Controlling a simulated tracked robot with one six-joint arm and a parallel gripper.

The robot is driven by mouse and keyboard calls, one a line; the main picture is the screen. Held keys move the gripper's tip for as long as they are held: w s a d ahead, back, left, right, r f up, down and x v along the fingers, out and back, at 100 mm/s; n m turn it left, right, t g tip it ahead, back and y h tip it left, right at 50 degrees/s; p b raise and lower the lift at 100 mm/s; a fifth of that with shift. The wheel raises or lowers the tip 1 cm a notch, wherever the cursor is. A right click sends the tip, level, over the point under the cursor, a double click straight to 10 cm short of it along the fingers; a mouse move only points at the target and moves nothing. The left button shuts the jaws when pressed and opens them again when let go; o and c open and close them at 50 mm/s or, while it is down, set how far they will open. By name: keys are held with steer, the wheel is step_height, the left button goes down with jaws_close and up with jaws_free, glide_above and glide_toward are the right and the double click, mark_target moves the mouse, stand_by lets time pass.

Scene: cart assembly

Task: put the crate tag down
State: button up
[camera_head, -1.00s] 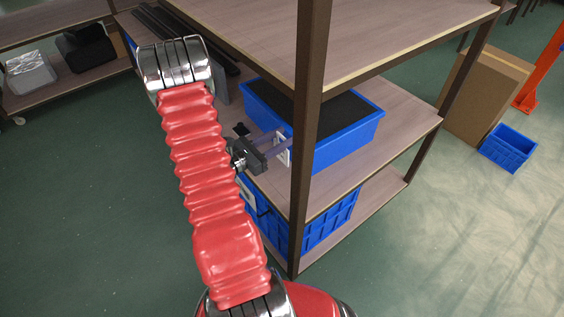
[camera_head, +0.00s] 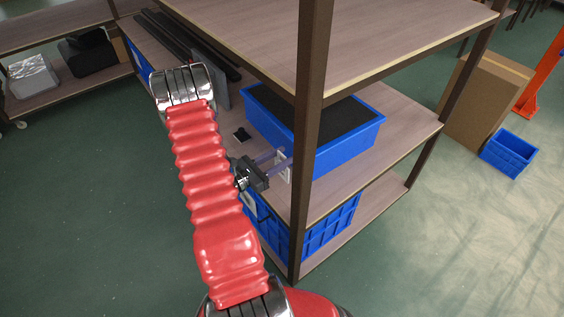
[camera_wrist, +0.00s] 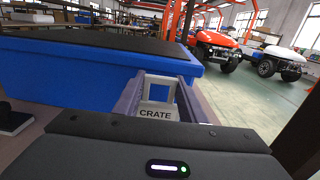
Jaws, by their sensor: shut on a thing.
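The crate tag (camera_wrist: 158,110) is a small white piece lettered CRATE with a square frame above the lettering. In the wrist view it sits between the fingers of my gripper (camera_wrist: 160,96), which is shut on it. In the head view the white tag (camera_head: 283,166) shows at the fingertips of my gripper (camera_head: 279,159), beside the dark shelf post. It is in front of the blue crate (camera_head: 340,150) on the middle shelf. I cannot tell whether the tag touches the shelf board.
The brown shelf post (camera_head: 306,150) stands close to the right of my gripper. A small black item (camera_head: 241,134) lies on the middle shelf (camera_head: 390,125). More blue crates (camera_head: 335,225) are on the lower shelf. A cardboard box (camera_head: 484,100) and a blue bin (camera_head: 508,150) stand at right.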

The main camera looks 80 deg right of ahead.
steer(key=shift+f, duration=1.45)
steer(key=shift+f, duration=0.1)
steer(key=o, duration=1.3)
steer(key=shift+o, duration=0.2)
steer(key=shift+w, duration=0.1)
steer(key=v, duration=1.2)
